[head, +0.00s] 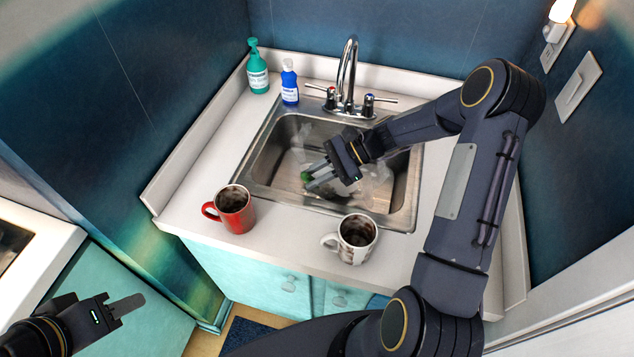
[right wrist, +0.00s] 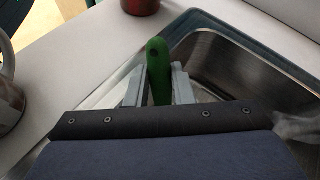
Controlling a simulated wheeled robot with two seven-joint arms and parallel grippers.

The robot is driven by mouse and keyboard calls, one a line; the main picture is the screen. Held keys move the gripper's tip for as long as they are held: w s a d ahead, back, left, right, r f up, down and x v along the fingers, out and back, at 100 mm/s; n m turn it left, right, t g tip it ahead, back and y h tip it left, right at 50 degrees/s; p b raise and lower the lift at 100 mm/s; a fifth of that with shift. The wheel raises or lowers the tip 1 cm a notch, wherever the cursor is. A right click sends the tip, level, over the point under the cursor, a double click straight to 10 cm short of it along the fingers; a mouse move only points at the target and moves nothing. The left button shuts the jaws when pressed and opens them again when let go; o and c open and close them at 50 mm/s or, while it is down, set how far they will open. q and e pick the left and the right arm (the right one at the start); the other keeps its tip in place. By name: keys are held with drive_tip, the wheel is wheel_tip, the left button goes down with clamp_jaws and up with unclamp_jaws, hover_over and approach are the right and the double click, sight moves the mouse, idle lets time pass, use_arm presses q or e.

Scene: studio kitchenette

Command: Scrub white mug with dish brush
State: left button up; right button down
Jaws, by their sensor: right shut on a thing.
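The white mug (head: 352,246) stands upright on the counter in front of the sink, its handle to the left and its inside dark and stained. It also shows at the left edge of the right wrist view (right wrist: 10,100). My right gripper (head: 316,178) is over the sink, shut on the green handle of the dish brush (right wrist: 158,70). Only a bit of green shows in the head view (head: 306,176); the brush's head is hidden. My left gripper (head: 126,305) is low at the left, away from the counter; its finger gap is not visible.
A red mug (head: 236,216) stands at the sink's front left corner. A green pump bottle (head: 258,72) and a blue bottle (head: 289,86) stand behind the sink (head: 262,165), left of the faucet (head: 347,75). Bare counter (head: 290,232) lies between the mugs.

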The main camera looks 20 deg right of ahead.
wheel_tip(320, 180, up, 16)
drive_tip(key=p, duration=1.2)
drive_tip(key=shift+r, duration=0.25)
idle(2.0)
wheel_tip(320, 180, up, 4)
drive_tip(key=p, duration=0.3)
idle(0.6)
